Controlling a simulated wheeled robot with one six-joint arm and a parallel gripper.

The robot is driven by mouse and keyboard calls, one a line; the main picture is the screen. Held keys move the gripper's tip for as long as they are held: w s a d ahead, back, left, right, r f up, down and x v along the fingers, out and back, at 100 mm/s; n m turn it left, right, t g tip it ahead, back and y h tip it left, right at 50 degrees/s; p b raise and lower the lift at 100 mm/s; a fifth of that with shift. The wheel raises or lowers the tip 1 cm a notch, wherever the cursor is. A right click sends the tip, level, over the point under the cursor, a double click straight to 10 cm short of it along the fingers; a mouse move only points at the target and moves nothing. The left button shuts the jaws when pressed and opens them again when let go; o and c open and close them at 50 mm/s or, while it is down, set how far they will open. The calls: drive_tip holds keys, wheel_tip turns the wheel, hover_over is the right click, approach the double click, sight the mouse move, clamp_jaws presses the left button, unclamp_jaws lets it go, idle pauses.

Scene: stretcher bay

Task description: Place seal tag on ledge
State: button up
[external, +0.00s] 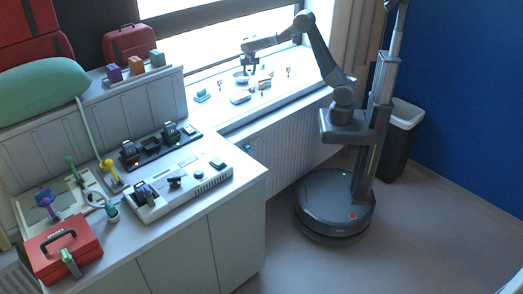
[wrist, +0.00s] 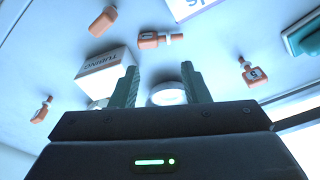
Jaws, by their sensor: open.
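The window ledge (external: 222,119) runs under the window. Several small orange tag-like pieces lie on it. In the wrist view one with a white label marked 5 (wrist: 253,74) is at the right, one with a white band (wrist: 150,41) is ahead of the fingers, a plain one (wrist: 103,22) is at the upper left and another (wrist: 41,111) at the left. I cannot tell which is the seal tag. My gripper (wrist: 160,76) is open over the ledge, also in the external view (external: 251,71). A round white item (wrist: 167,96) shows between its fingers, not visibly gripped.
A white TUBING box (wrist: 106,69) is close to the left finger. A green item (wrist: 303,37) and a white box with purple lettering (wrist: 190,6) lie farther off. The counter (external: 225,165) holds devices and a red case (external: 62,252). Bare ledge shows between the items.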

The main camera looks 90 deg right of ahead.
drive_tip(key=m, duration=0.1)
drive_tip(key=m+t+y+b, duration=0.35)
drive_tip(key=m+b, duration=0.45)
drive_tip(key=m, duration=0.9)
approach(249, 90)
drive_tip(key=shift+w+d+f+h, duration=0.15)
drive_tip(key=shift+f+h, duration=0.1)
drive_tip(key=shift+f, duration=0.45)
drive_tip(key=shift+x, duration=2.75)
drive_tip(key=shift+c, duration=0.4)
clamp_jaws()
